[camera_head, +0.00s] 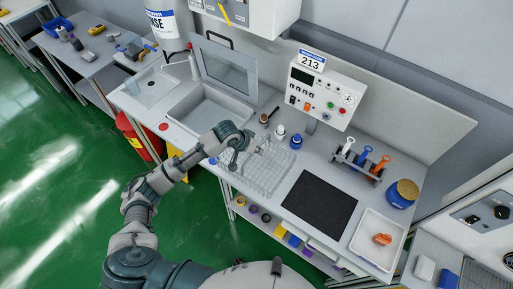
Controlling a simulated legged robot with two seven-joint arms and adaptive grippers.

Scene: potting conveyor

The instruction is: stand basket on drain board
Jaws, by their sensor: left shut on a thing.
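The wire basket (268,176) is a pale mesh box over the front of the bench, left of the black mat. My left gripper (243,152) is shut on the basket at its upper left edge; the fingers hide part of that rim. The basket looks roughly upright, but I cannot tell whether its base touches the bench. My right gripper is not in view.
A black mat (319,204) lies right of the basket. A control box (325,90) marked 213 stands behind. A rack of colored-handled tools (362,160) and a white tray (378,238) with an orange item are at the right. A red bin (140,138) stands on the floor.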

